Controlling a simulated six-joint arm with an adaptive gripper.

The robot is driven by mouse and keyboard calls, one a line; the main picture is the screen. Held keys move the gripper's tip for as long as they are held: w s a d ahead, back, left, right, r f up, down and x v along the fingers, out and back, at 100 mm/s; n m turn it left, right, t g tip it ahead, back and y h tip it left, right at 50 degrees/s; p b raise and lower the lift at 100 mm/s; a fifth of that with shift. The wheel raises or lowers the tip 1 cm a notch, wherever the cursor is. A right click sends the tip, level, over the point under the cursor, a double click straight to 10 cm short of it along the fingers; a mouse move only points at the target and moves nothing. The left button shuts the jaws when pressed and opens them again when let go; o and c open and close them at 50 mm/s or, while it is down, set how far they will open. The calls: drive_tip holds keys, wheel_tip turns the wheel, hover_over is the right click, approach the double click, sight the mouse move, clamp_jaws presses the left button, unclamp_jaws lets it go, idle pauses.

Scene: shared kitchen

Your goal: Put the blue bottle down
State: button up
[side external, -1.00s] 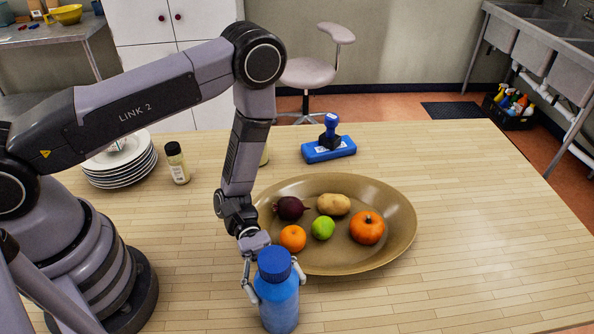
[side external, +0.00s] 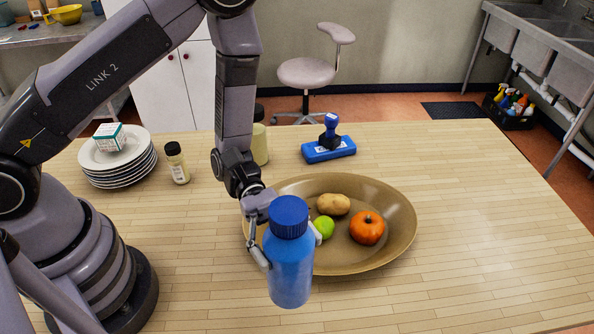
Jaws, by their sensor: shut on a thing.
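The blue bottle (side external: 290,268) is upright, with a darker blue cap, at the front of the wooden table. My gripper (side external: 288,243) is shut on the bottle's upper body, with a finger at each side. The bottle appears raised above the tabletop. It stands in front of the brown oval platter (side external: 391,240) in the picture and hides part of its near left side.
The platter holds a potato (side external: 333,204), a lime (side external: 324,226) and a small pumpkin (side external: 367,228). A plate stack (side external: 121,165) with a small box, a capped jar (side external: 176,163) and a blue stamp (side external: 329,147) stand behind. The table's right side (side external: 490,230) is clear.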

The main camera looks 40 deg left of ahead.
drive_tip(key=w+d+r+n+t+h, duration=0.1)
drive_tip(key=w+d+r+n+t, duration=0.15)
drive_tip(key=w+d, duration=0.5)
drive_tip(key=w+d+f+t, duration=0.1)
drive_tip(key=w+d+f, duration=0.8)
drive_tip(key=f, duration=0.3)
drive_tip(key=shift+w+d, duration=0.15)
drive_tip(key=shift+d, duration=0.15)
drive_tip(key=shift+f, duration=0.15)
drive_tip(key=o, duration=1.2)
